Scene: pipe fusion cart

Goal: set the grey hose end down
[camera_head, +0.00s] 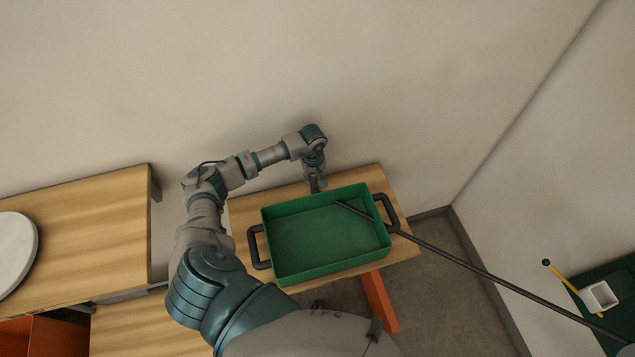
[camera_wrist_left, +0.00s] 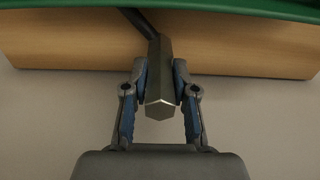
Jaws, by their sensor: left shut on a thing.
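The grey hose end (camera_wrist_left: 159,72) is a six-sided metal piece in the left wrist view. My left gripper (camera_head: 315,186) is shut on it, with one blue-padded finger on each side. In the head view the gripper is at the far edge of the small wooden table, just behind the green tray (camera_head: 277,238). The hose end itself is hard to make out there. A dark hose (camera_head: 480,268) runs from the lower right across the tray's right side towards the gripper. I cannot tell whether the hose end touches the wood. My right gripper is out of view.
The tray has two dark handles and covers most of the table (camera_head: 405,249). A wall stands close behind. Another wooden surface (camera_head: 100,225) with a white round object (camera_head: 14,250) is at left. At right a white box (camera_head: 599,296) stands beside a yellow rod (camera_head: 562,276).

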